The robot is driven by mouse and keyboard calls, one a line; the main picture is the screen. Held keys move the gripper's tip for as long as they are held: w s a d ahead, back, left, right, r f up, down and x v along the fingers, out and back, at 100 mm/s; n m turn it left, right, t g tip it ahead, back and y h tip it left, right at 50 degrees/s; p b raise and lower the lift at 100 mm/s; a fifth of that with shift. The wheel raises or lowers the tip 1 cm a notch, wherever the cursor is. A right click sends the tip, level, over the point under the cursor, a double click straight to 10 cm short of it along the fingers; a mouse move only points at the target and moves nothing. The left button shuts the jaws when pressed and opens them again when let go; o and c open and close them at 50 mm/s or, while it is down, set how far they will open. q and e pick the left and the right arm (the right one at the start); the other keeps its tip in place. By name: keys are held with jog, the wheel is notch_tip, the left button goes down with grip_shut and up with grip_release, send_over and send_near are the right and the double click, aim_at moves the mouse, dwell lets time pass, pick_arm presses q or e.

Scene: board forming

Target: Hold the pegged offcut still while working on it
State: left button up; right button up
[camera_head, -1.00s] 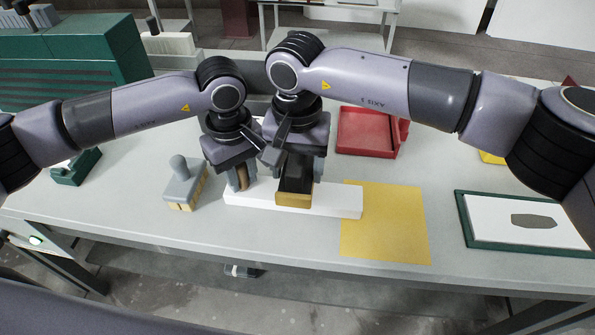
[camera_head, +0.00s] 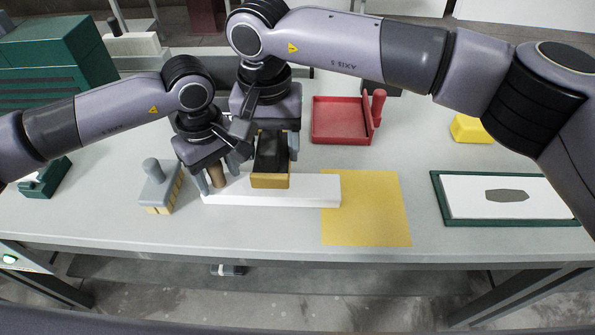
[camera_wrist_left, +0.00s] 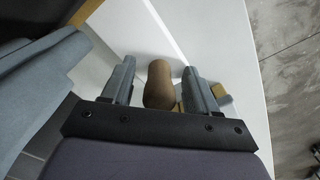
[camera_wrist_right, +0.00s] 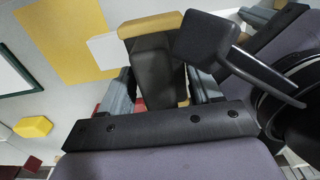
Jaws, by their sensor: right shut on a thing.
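The offcut is a long white board (camera_head: 310,190) lying on the bench, with an upright brown peg (camera_head: 217,175) near its left end. My left gripper (camera_head: 211,182) is down around the peg. In the left wrist view the peg (camera_wrist_left: 158,84) stands between its two fingers, with a gap showing, so the gripper looks open. My right gripper (camera_head: 270,150) is shut on a dark block (camera_head: 271,152) with a tan base (camera_head: 270,181), over the middle of the board. The block also shows in the right wrist view (camera_wrist_right: 155,75). I cannot tell whether its base touches the board.
A yellow sheet (camera_head: 370,220) lies at the board's right end. A grey knobbed tool (camera_head: 158,190) stands left of it. Behind are a red tray (camera_head: 340,122) and a yellow block (camera_head: 470,128). A green-framed white panel (camera_head: 460,200) lies right. The bench front is clear.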

pick_arm(q)
jog(key=shift+r, duration=0.1)
notch_tip(320, 180, up, 12)
jog(key=shift+f, duration=0.1)
dwell(0.5)
jog(key=shift+s, duration=0.1)
pick_arm(e)
jog(key=shift+s, duration=0.15)
